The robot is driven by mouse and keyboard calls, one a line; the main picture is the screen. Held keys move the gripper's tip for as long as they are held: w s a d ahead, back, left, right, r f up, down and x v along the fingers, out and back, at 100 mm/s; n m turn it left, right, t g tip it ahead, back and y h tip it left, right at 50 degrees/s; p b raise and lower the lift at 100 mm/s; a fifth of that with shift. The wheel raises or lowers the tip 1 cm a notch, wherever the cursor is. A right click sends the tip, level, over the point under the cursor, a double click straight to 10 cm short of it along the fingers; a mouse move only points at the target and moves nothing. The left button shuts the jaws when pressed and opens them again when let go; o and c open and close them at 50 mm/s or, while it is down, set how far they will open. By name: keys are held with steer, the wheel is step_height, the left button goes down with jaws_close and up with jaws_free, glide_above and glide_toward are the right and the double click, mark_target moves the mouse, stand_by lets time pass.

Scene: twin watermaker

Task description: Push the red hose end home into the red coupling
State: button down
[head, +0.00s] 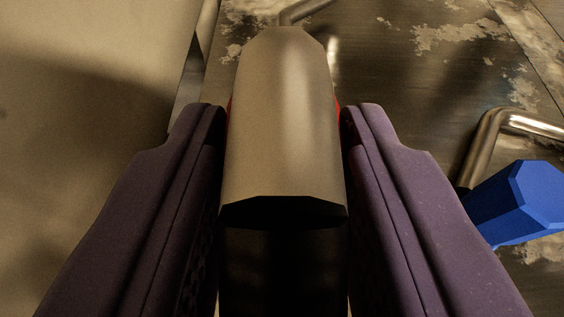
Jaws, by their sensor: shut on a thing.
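The two purple fingers of my gripper (284,115) are closed on both sides of a dull metal-coloured, many-sided body in the middle, the hose end (280,110). Thin red slivers (340,112) show between this body and the fingertips on both sides. I cannot tell whether the red belongs to the hose end or to something behind it. No red coupling can be made out clearly; the hose end covers the view straight ahead. Whether the two touch is hidden. The near end of the hose end is dark and in shadow.
A bright blue faceted fitting (520,203) sits at the right on a bent metal pipe (492,128). Another thin pipe (300,11) shows behind the hose end at the top. A plain tan panel (85,110) fills the left. A worn, patchy metal surface (400,85) lies behind.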

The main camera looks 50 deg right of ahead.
steer(key=shift+f+b, duration=0.9)
steer(key=shift+f, duration=0.3)
steer(key=shift+f, duration=0.35)
steer(key=c, duration=0.7)
jaws_free()
steer(key=shift+o, duration=0.2)
steer(key=p+v, duration=0.2)
steer(key=v, duration=0.5)
steer(key=shift+s+a+r, duration=0.15)
steer(key=shift+s+a, duration=0.1)
steer(key=shift+a, duration=0.05)
